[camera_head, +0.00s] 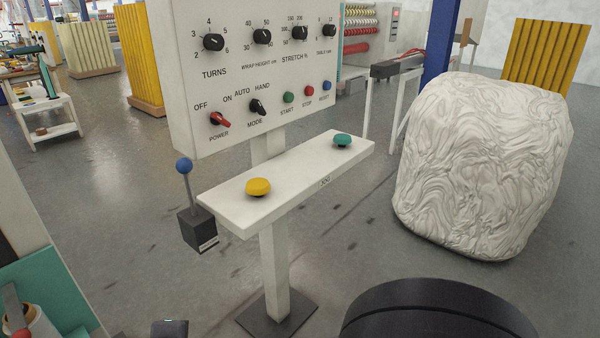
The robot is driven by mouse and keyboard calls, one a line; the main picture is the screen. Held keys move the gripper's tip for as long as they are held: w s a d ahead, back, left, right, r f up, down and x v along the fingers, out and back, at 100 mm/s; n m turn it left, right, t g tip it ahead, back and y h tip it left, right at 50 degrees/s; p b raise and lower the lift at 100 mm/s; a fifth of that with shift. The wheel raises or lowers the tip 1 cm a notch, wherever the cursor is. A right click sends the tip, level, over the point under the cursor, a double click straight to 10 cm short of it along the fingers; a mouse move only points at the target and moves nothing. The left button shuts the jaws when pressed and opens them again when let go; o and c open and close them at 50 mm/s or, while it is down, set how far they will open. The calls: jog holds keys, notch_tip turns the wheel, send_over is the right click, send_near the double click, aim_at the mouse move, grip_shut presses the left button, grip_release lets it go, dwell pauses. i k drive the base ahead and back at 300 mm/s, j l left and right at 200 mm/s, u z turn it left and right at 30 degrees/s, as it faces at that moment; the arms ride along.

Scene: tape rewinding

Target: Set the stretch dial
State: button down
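The stretch dial (299,33) is a black knob on the upper row of a pale control panel (189,101), above the label STRETCH %. Numbers ring it, with 150 and 200 readable above it. Its exact pointer setting is too small to tell. The turns dial (213,42) and the wrap height dial (262,37) are to its left, and another black dial (328,31) is to its right. Nothing touches the stretch dial. My gripper is not in view.
Below are a red power switch (219,119), mode switch (258,107) and small coloured buttons. A shelf (300,176) with yellow (258,187) and teal (342,140) buttons juts out in front. A blue-knobbed lever (184,166) stands left. A large wrapped bale (480,165) is right.

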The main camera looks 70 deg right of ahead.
aim_at(301, 32)
jog(key=z, duration=2.05)
